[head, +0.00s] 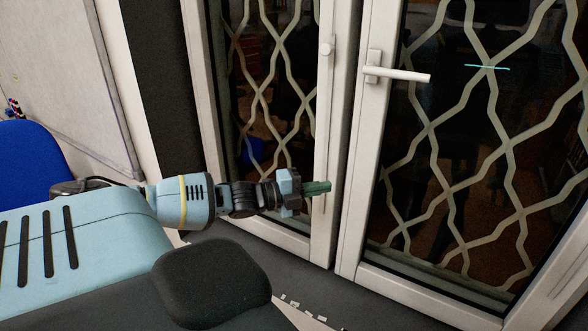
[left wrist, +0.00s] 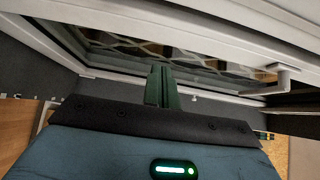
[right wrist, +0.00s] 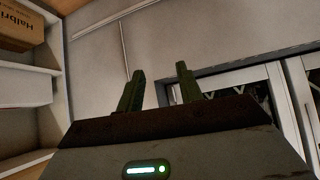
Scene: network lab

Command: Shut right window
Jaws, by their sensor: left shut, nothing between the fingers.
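The right window (head: 370,150) is a tall white-framed glass panel in the head view, with a pale wavy lattice showing in it. Its white lever handle (head: 400,74) points right. The left window panel (head: 326,110) stands beside it, with a narrow dark line between their frames. I cannot tell how far either panel is ajar. My left gripper (head: 329,187) is shut and empty, in front of the left panel's edge; contact is unclear. It also shows in the left wrist view (left wrist: 161,68), below white frames and a handle. My right gripper (right wrist: 160,68) is open and empty.
A blue chair back (head: 25,160) stands at the far left in the head view. A dark wall strip borders the window. In the right wrist view, shelves (right wrist: 30,85) with a cardboard box (right wrist: 22,25) stand left of a plain wall.

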